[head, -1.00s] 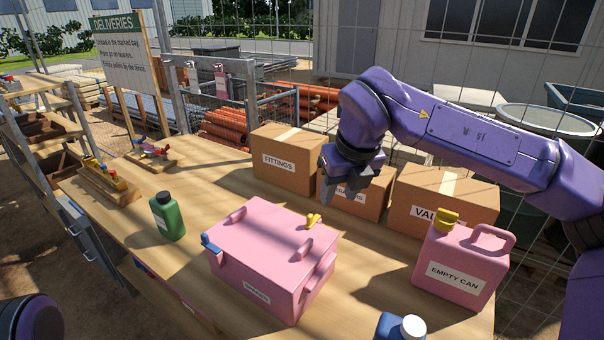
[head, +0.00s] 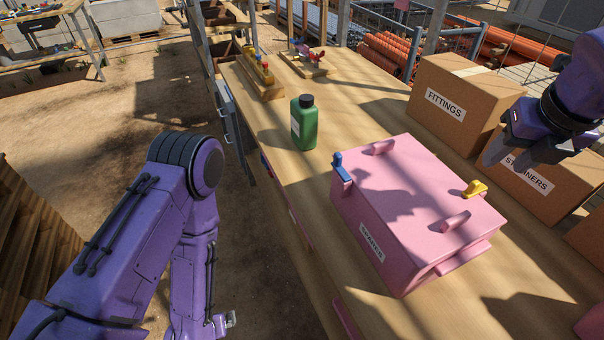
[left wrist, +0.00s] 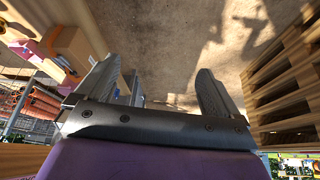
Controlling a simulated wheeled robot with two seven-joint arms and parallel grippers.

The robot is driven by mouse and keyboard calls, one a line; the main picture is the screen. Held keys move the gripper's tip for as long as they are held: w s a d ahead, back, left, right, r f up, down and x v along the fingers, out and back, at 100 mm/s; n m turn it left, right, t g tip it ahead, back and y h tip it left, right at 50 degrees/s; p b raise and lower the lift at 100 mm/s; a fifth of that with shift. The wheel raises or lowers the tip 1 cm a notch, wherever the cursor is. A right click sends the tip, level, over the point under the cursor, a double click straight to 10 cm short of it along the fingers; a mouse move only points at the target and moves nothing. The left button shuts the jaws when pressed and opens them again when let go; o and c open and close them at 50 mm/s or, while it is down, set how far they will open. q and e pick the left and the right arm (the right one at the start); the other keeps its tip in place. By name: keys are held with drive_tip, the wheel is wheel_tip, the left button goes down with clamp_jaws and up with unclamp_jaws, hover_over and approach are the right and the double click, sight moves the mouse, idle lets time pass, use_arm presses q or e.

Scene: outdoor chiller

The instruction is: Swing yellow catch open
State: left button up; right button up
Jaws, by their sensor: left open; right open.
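The pink lidded box (head: 385,215) stands on the wooden bench, its lid down. The yellow catch (head: 475,188) sits at the lid's far right edge. A blue catch (head: 339,168) is at the box's left corner. My right gripper (head: 508,150) is open and empty, above and behind the box, in front of the cardboard boxes and apart from the yellow catch. My left arm hangs at the left, beside the bench. In the left wrist view my left gripper (left wrist: 157,75) is open and empty, with bare ground beyond its fingers.
A green bottle (head: 304,123) stands behind the pink box. Cardboard boxes marked FITTINGS (head: 450,103) and STRAINERS (head: 535,186) stand at the right. Wooden fixtures (head: 260,80) lie at the bench's far end. Bench top around the green bottle is clear.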

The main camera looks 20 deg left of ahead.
use_arm(q)
drive_tip(key=w+d+r+m+t+h, duration=0.3)
drive_tip(key=w+r, duration=0.4)
drive_tip(key=w, duration=0.2)
drive_tip(key=w+d+r+m+t+h, duration=0.3)
drive_tip(key=w+d+r+t, duration=0.1)
drive_tip(key=w+r, duration=0.4)
drive_tip(key=w+d+r+m+h, duration=0.2)
drive_tip(key=d+r+m+h, duration=0.25)
drive_tip(key=r, duration=0.55)
drive_tip(key=w+d+r+m+h, duration=0.1)
drive_tip(key=d+r+m+h, duration=0.2)
drive_tip(key=r+m+h, duration=0.5)
drive_tip(key=w+d+r+n+y, duration=0.1)
drive_tip(key=w+d+n+y, duration=0.1)
drive_tip(key=w+d, duration=0.4)
drive_tip(key=shift+w+d+r, duration=0.25)
drive_tip(key=shift+w+d, duration=0.05)
drive_tip(key=shift+d, duration=0.7)
drive_tip(key=c, duration=1.6)
use_arm(e)
drive_tip(key=shift+c, duration=0.2)
